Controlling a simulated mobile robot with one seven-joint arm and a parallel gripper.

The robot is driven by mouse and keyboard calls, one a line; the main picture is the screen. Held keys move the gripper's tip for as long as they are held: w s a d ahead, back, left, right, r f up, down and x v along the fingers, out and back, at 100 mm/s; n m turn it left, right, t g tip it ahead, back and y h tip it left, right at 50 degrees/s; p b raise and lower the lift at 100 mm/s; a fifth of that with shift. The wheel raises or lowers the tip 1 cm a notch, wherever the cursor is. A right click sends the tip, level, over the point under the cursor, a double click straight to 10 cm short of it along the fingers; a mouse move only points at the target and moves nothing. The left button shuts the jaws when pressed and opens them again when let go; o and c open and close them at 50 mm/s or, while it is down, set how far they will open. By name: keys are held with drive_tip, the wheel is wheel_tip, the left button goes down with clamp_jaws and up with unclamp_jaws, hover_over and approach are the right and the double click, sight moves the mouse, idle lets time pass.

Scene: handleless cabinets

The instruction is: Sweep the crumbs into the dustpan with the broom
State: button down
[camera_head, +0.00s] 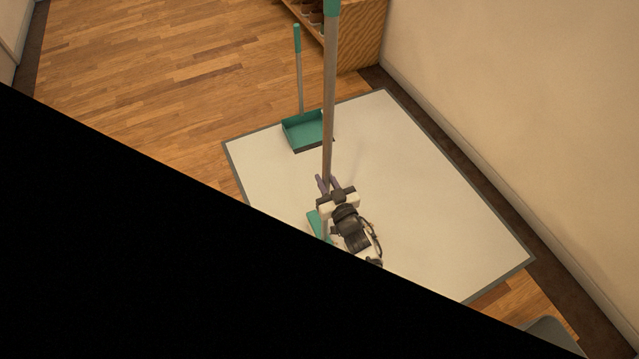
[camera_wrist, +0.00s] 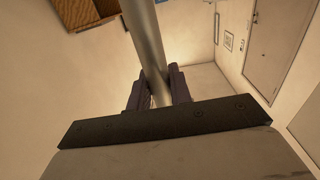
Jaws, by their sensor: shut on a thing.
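My gripper (camera_head: 329,184) is shut on the metal pole of the broom (camera_head: 329,110), which stands roughly upright over the white mat. The grip also shows in the wrist view, with the purple-grey fingers of my gripper (camera_wrist: 158,88) on both sides of the broom pole (camera_wrist: 145,40). The green broom head (camera_head: 315,224) is low on the mat, partly hidden by my arm and a black area. The green dustpan (camera_head: 305,130) with its upright handle sits at the mat's far left edge, beyond the broom and a little left. I cannot make out any crumbs.
The white mat (camera_head: 420,200) with a grey border is bare to the right of the broom. A wall (camera_head: 520,100) runs along the right. A wooden shelf unit (camera_head: 358,35) stands behind the mat. Open wood floor (camera_head: 150,80) lies to the left. A black area covers the lower left.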

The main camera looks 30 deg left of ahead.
drive_tip(key=w+d+b, duration=0.3)
drive_tip(key=w+d, duration=0.3)
drive_tip(key=w, duration=0.1)
wheel_tip(320, 180, up, 6)
drive_tip(key=s+a+p, duration=0.1)
drive_tip(key=p, duration=0.4)
drive_tip(key=shift+s+a+p, duration=0.25)
drive_tip(key=shift+s+p, duration=0.15)
idle(0.5)
